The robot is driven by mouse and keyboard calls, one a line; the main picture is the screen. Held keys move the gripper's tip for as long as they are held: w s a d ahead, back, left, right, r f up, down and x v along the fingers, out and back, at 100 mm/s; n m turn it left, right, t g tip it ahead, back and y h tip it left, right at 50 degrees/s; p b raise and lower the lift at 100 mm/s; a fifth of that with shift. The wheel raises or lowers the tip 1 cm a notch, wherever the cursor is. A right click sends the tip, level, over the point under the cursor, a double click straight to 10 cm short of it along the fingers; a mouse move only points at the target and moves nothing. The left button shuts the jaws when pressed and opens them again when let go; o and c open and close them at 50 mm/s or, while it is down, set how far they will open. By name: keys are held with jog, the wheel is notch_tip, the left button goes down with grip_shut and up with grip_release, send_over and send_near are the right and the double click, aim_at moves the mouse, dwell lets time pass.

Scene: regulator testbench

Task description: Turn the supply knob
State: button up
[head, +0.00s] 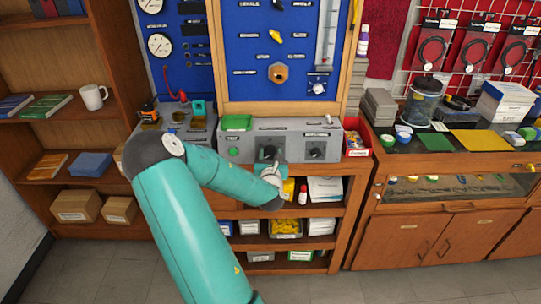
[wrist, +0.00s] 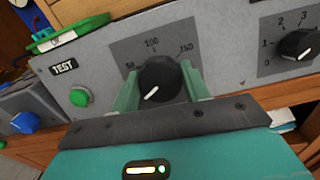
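A black knob (wrist: 160,80) with a white pointer line sits on a grey panel under a scale marked 50, 100 and 150. Its pointer is turned to the lower left. My gripper (wrist: 161,84) has one pale green finger on each side of this knob, with no clear gap between fingers and knob. A second black knob (wrist: 298,44) with a 0 to 3 scale is at the right; it also shows in the head view (head: 317,152). The labels in the head view are too small to read, so I cannot tell which knob is marked supply.
A green button (wrist: 79,97) marked TEST is left of the held knob. A green tray (head: 236,122) lies on top of the grey box. A red bin (head: 356,143) stands at its right end. Shelves with bins (head: 285,228) are below.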

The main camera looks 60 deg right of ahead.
jog(key=c, duration=0.4)
